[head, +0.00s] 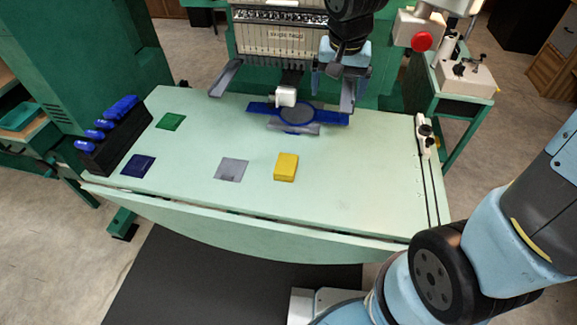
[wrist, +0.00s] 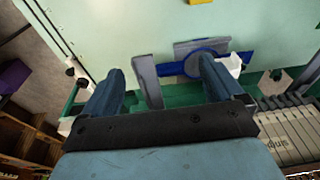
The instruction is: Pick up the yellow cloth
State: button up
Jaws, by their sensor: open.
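The yellow cloth (head: 286,167) is a small folded block on the pale green table (head: 330,210), right of the grey square. A corner of yellow (wrist: 199,1) shows at the top edge of the wrist view. My gripper (head: 334,78) is at the back of the table, in front of the embroidery machine (head: 285,40), well behind the cloth and to its right. In the wrist view my gripper (wrist: 160,80) has its two blue fingers wide apart with nothing held between them.
A blue hoop frame (head: 298,114) lies under the machine, near my gripper. Grey (head: 231,169), dark blue (head: 138,166) and green (head: 171,121) squares lie flat on the left. A dark rack (head: 105,145) with blue rolls stands at the left edge. The table's front right is clear.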

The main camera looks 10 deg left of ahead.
jog(key=g, duration=0.2)
send_over(286, 163)
notch_tip(286, 163, down, 11)
jog(key=f, duration=0.8)
jog(key=shift+s+a, duration=0.15)
jog(key=shift+a, duration=0.05)
jog(key=shift+d+f, duration=0.15)
jog(key=shift+f, duration=1.45)
jog(key=shift+d+f, duration=0.1)
jog(key=shift+f, duration=1.5)
jog(key=shift+c, duration=0.2)
